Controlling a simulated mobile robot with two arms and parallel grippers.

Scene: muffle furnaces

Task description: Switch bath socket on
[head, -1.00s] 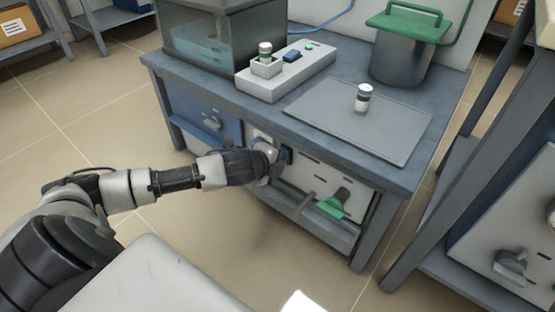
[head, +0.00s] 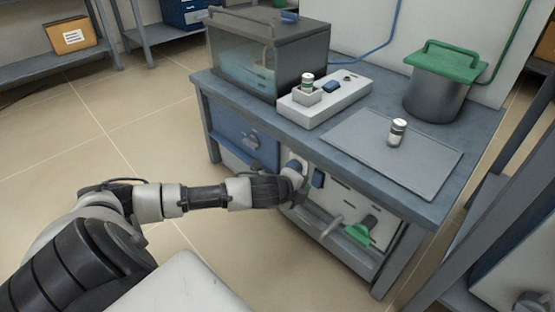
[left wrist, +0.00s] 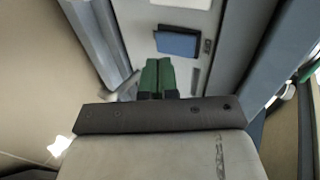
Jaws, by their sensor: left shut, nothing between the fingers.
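A blue switch (head: 318,178) sits on the white panel (head: 345,200) under the bench top. It also shows in the left wrist view as a blue block (left wrist: 178,43) on the pale panel. My left gripper (head: 299,172) is just left of the switch, close to the panel. In the left wrist view its green fingers (left wrist: 157,76) are together and empty, below and left of the switch with a visible gap in the picture. Whether they touch the panel cannot be told. The water bath (head: 268,58) stands on the bench above. My right gripper is out of view.
A green switch (head: 361,230) is lower right on the panel. A blue front with a knob (head: 249,139) is left of it. A white box (head: 335,100), a vial (head: 397,132) on a grey plate and a green-lidded pot (head: 440,90) stand on the bench.

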